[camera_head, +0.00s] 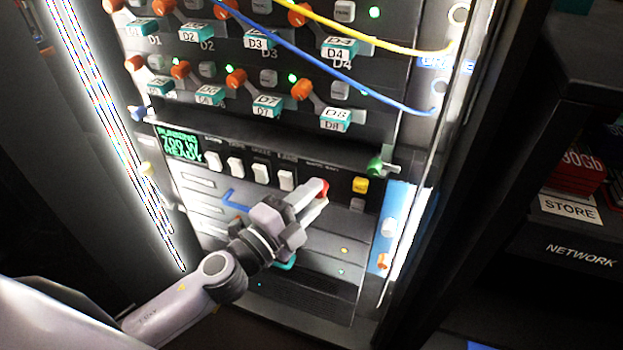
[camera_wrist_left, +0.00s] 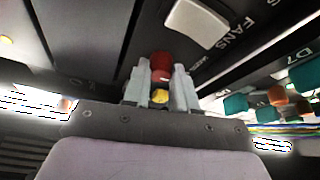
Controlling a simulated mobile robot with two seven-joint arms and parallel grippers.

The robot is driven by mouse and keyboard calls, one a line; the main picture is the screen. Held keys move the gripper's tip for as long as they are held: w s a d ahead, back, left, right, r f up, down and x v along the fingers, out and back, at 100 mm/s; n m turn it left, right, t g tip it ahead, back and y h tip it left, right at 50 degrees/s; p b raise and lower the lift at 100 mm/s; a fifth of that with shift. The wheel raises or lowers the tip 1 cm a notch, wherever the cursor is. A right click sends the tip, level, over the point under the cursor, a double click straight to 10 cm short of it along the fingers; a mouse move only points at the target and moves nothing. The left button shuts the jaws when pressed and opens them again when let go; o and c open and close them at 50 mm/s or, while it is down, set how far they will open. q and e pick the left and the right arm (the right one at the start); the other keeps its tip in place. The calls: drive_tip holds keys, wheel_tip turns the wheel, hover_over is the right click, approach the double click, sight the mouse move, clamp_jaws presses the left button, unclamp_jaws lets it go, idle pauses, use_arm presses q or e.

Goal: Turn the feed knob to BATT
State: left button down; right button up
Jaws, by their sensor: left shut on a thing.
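A red knob (camera_head: 323,186) sits on the dark lower panel (camera_head: 210,146), right of a row of white switches. I take it to be the feed knob; the small lettering above it is too blurred to read. My left gripper (camera_head: 314,198) reaches in from the lower left and is shut on the knob, covering most of it. In the left wrist view the red knob (camera_wrist_left: 160,64) shows between the two fingertips of my left gripper (camera_wrist_left: 159,78). Which way its pointer faces is hidden. My right gripper is not in view.
White rocker switches (camera_head: 260,172) stand left of the knob, and a yellow button (camera_head: 360,185) to its right. Orange-handled levers and yellow and blue cables (camera_head: 330,66) are above. Shelves (camera_head: 570,208) stand at right.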

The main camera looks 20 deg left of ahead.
use_arm(q)
drive_tip(key=shift+r+m+g+y+p, duration=0.2)
drive_tip(key=shift+m+g+p, duration=0.35)
drive_tip(key=shift+m+p, duration=1.3)
drive_tip(key=shift+r+m+g+y+p, duration=0.1)
drive_tip(key=shift+m+g+y+p, duration=0.45)
drive_tip(key=shift+p, duration=2.05)
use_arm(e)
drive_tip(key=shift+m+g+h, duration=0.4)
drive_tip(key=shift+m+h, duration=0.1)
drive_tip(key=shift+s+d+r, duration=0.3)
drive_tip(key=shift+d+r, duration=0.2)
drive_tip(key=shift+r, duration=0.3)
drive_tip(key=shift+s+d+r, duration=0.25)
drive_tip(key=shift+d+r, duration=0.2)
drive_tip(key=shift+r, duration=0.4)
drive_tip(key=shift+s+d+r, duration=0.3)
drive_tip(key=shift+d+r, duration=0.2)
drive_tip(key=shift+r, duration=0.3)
use_arm(q)
drive_tip(key=shift+f+m+h, duration=0.15)
drive_tip(key=shift+m+h, duration=0.1)
drive_tip(key=shift+m, duration=0.25)
drive_tip(key=c, duration=0.9)
unclamp_jaws()
drive_tip(key=shift+s, duration=0.1)
drive_tip(key=b+v, duration=0.1)
drive_tip(key=v, duration=0.6)
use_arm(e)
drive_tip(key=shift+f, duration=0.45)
